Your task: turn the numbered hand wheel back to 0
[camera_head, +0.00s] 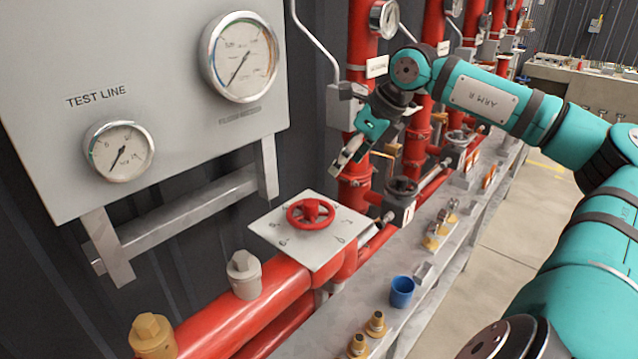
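The red hand wheel (311,213) sits on a square white plate (330,258) above the red pipe. Dark numerals are printed around it; a 0 is near the plate's front right corner. I cannot make out a pointer or which number the wheel is set to. My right gripper (341,166) hangs above and to the right of the wheel, apart from it, pointing down and left. Its fingers are seen nearly edge-on, so their opening is unclear. My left gripper is out of view.
A grey panel (130,45) with two gauges stands behind left. Red vertical pipes (361,110) stand close behind my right gripper. A blue cup (402,292) and brass fittings (375,323) are on the grey ledge in front. The air directly above the wheel looks clear.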

